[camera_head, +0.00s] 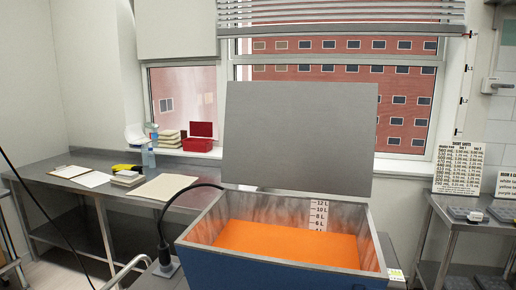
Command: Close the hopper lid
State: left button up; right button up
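The hopper (195,228) stands in the lower middle of the head view. It is a metal box with a blue front, and orange material (287,243) fills its lower part. A white litre scale (319,215) is on its inner back wall. The hopper lid (300,137) is a flat grey rectangular panel. It stands raised and nearly upright along the hopper's back edge, so the hopper is open at the top. Neither of my grippers shows in the head view.
A black cable (168,207) curves up beside the hopper's left side. A steel bench (62,190) along the left wall holds clipboards, a spray bottle and papers. Another steel table (447,207) with grey trays stands at the right. A window is behind the lid.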

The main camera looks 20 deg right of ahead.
aim_at(316, 137)
jog(key=k+l+u, duration=0.15)
jog(key=l, duration=0.25)
jog(key=l+u, duration=0.1)
jog(key=l, duration=0.25)
jog(key=k+l+u, duration=0.15)
jog(key=l, duration=0.25)
jog(key=k+l+u, duration=0.15)
jog(key=l, duration=0.2)
jog(key=l+u, duration=0.2)
jog(key=l, duration=0.4)
jog(key=l+u, duration=0.2)
jog(key=l, duration=0.4)
jog(key=l+u, duration=0.2)
jog(key=l, duration=0.35)
jog(key=k+l+u, duration=0.2)
jog(key=l, duration=0.4)
jog(key=l+u, duration=0.2)
jog(key=l, duration=0.4)
